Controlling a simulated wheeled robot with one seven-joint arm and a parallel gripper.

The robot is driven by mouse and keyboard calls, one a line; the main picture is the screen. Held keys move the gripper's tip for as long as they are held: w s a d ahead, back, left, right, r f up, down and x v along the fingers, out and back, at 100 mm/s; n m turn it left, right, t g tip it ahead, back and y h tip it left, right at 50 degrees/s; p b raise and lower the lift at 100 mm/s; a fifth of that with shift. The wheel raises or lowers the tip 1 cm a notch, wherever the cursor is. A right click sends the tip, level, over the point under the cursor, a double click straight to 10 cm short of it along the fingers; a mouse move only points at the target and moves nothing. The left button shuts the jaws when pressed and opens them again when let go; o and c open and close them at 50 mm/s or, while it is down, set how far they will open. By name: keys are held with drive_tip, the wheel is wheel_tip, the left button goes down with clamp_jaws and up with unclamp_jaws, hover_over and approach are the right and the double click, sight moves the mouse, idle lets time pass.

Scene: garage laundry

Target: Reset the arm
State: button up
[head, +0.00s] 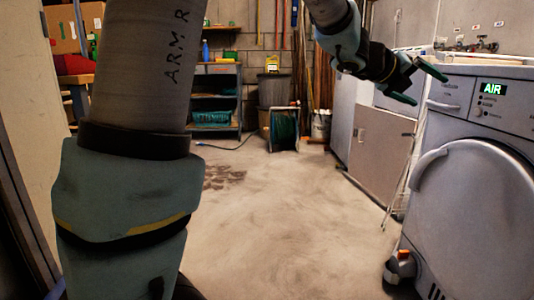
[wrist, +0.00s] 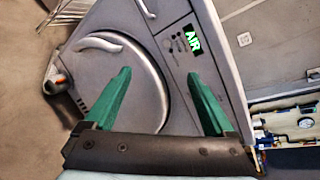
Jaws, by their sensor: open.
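My gripper (head: 416,84) is raised at the upper right of the head view, in front of and left of the washer-like machine. Its two green fingers are spread apart with nothing between them; they also show in the wrist view (wrist: 157,95). My arm fills the left of the head view and comes back in at the top. The grey machine (head: 487,165) has a round door, a curved handle and a lit display reading "AIR". In the wrist view the machine (wrist: 150,20) appears tilted, beyond the fingers.
Open concrete floor (head: 285,220) lies in the middle. A shelf unit (head: 217,80) and a dark bin (head: 276,92) stand at the back wall. A cabinet (head: 378,155) stands beyond the machine on the right. A small object with an orange top (head: 403,262) is on the floor beside the machine.

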drive_tip(key=w+a+f+n+t+y+p, duration=0.1)
drive_tip(key=w+a+f+n+t+y, duration=0.4)
drive_tip(key=a+n, duration=0.65)
drive_tip(key=w+a+f+n+t+y+p, duration=0.1)
drive_tip(key=w+a+f+n+y, duration=0.4)
drive_tip(key=a+n, duration=0.7)
drive_tip(key=s+a+f+n+g+y+p, duration=0.1)
drive_tip(key=s+a+f+n+g+y, duration=0.2)
drive_tip(key=a, duration=0.5)
drive_tip(key=s+a+f+n+p, duration=0.1)
drive_tip(key=s+a+f+n, duration=0.1)
drive_tip(key=a+f+n, duration=0.55)
drive_tip(key=s+a+f+n+g, duration=0.2)
drive_tip(key=s+a+n+g, duration=0.25)
drive_tip(key=s+a, duration=0.5)
wheel_tip(320, 180, up, 38)
drive_tip(key=s+d+n+p, duration=0.1)
drive_tip(key=s+p, duration=0.1)
drive_tip(key=p, duration=3.6)
drive_tip(key=shift+s+d+f+y+p, duration=0.25)
drive_tip(key=shift+d+y+p, duration=0.05)
drive_tip(key=shift+d+p, duration=0.1)
drive_tip(key=shift+c, duration=0.3)
